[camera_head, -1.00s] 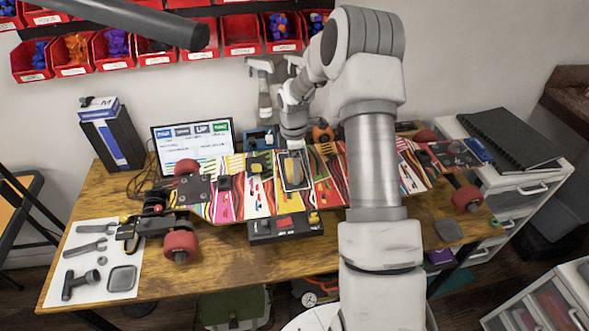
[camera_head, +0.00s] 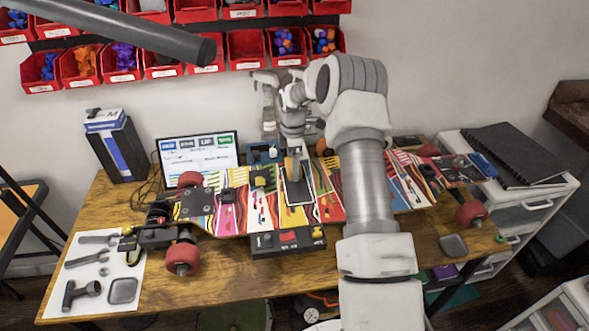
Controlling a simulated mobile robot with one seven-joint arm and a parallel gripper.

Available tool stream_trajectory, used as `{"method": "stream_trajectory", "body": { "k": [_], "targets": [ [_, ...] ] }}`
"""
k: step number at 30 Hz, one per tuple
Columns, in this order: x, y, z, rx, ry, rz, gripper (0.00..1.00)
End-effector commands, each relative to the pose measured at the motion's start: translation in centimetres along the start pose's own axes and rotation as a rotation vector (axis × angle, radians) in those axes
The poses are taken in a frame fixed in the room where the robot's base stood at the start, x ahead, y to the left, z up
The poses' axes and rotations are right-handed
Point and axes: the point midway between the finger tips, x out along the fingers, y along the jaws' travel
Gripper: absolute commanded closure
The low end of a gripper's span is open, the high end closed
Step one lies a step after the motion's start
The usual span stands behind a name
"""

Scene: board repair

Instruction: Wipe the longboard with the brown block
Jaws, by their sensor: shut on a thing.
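The longboard (camera_head: 328,205) lies upside down across the table, its striped, colourful underside facing up and its red wheels at both ends. My gripper (camera_head: 292,153) is over the middle of the board, shut on the brown block (camera_head: 292,168). The block is upright between the fingers, above a dark rectangular pad (camera_head: 297,192) on the board. I cannot tell whether the block touches the pad or the board. My arm hides part of the board right of the middle.
A black box (camera_head: 287,241) stands at the board's front edge. Tools lie on a white sheet (camera_head: 58,300) at the left. A screen (camera_head: 200,152) and a blue-black box (camera_head: 118,150) stand behind. Red bins (camera_head: 165,62) hang on the wall. A grey pad (camera_head: 453,246) lies at the right.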

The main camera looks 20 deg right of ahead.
Motion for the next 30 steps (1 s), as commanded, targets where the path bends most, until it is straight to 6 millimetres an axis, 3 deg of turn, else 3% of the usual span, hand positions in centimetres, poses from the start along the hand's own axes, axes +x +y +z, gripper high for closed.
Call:
{"method": "stream_trajectory", "body": {
  "k": [14, 30],
  "targets": [
    [-0.3, 0.4, 0.0, -0.001, 0.000, 0.000, 0.52],
    [-5.6, 0.4, 0.0, -0.001, 0.000, 0.001, 0.52]
  ]
}}
